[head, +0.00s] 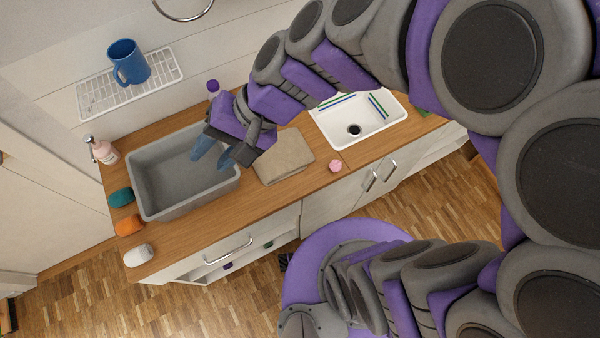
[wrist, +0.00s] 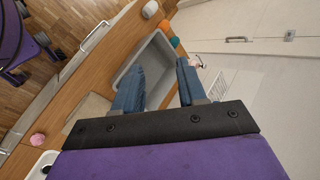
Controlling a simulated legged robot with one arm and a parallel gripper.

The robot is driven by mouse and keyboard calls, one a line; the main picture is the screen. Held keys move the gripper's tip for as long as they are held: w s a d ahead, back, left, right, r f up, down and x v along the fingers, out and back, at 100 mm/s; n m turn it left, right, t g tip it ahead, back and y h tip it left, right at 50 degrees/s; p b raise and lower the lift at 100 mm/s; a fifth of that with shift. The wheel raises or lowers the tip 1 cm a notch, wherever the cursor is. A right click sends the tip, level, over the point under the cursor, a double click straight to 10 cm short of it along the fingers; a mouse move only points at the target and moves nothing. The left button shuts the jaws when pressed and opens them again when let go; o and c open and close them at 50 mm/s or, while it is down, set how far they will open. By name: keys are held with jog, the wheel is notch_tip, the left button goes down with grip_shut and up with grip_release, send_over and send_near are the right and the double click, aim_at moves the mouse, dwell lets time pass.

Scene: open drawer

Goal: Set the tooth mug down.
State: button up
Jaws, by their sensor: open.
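A blue mug (head: 128,62) with a handle, the only mug in view, stands upright on a white wire rack (head: 95,104) on the wall at upper left in the head view. The rack's edge also shows in the wrist view (wrist: 222,84), but the mug does not. My gripper (head: 202,152) is over the right part of the grey basin (head: 150,200), apart from the mug and to its lower right. Its blue fingers are spread with nothing between them, as the wrist view (wrist: 159,68) also shows.
A folded beige cloth (head: 284,158) lies right of the basin, near a white sink (head: 390,128) and a pink item (head: 335,166). A soap bottle (head: 102,150) and teal, orange and white items line the left end. A purple-capped bottle (head: 213,87) stands behind my gripper.

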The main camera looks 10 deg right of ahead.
jog(key=s+d+f+h, duration=0.1)
jog(key=s+d+h, duration=0.2)
jog(key=d, duration=0.4)
jog(key=s+d+f+n+h, duration=0.1)
jog(key=s+d+f+h, duration=0.1)
jog(key=d, duration=0.6)
jog(key=s+d+f+h, duration=0.2)
jog(key=s+d+h, duration=0.1)
jog(key=d, duration=0.4)
jog(key=shift+s+d+n+g+h, duration=0.2)
jog(key=shift+s+n+g+h, duration=0.2)
jog(key=shift+s, duration=0.35)
jog(key=shift+d, duration=0.1)
notch_tip(320, 180, down, 5)
jog(key=b, duration=0.5)
jog(key=shift+f, duration=0.1)
jog(key=shift+d, duration=0.2)
